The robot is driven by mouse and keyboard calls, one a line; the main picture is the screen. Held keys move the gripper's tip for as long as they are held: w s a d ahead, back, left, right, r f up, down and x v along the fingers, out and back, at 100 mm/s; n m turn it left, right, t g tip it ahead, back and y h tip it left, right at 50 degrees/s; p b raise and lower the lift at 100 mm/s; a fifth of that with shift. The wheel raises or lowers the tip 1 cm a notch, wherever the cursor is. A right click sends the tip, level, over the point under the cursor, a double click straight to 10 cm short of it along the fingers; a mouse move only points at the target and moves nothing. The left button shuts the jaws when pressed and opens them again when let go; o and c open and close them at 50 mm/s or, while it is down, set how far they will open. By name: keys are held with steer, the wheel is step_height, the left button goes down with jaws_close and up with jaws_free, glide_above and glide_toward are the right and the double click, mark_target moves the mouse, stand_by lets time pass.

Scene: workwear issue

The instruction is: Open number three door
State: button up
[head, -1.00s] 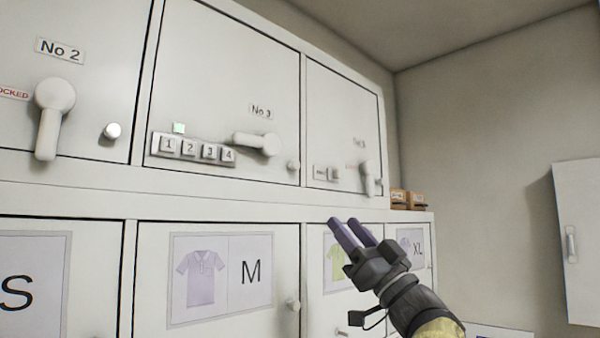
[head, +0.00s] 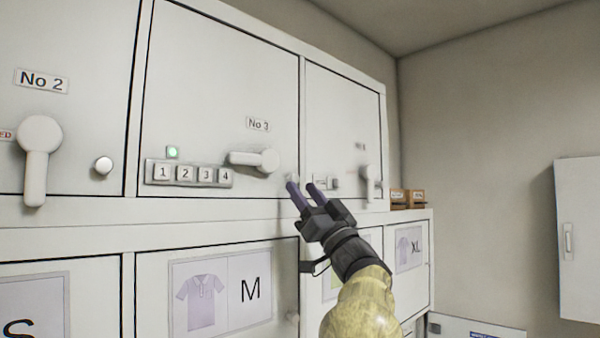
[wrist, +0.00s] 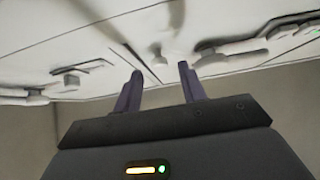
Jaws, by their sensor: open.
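The number three door (head: 215,90) is shut in the upper row, with a "No 3" label (head: 258,124). Its white lever handle (head: 256,160) lies level, pointing left. Its keypad (head: 188,173) has buttons 1 to 4, and a small green light (head: 173,152) glows above it. A round white knob (head: 292,178) sits near the door's lower right corner; it also shows in the wrist view (wrist: 159,60). My gripper (head: 301,190) is open and empty, its fingertips just at the knob in the head view. In the wrist view the knob shows between and beyond the fingers.
The No 2 door (head: 60,100) with a hanging lever (head: 38,150) is at left. Another upper door (head: 340,110) is at right. Lower doors carry shirt pictures (head: 220,290). Small brown boxes (head: 407,198) stand at the right end. A wall cabinet (head: 582,240) is at far right.

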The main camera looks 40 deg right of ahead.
steer(key=shift+p+x, duration=0.45)
steer(key=shift+x, duration=0.8)
jaws_close()
steer(key=shift+f, duration=0.1)
steer(key=shift+s, duration=0.15)
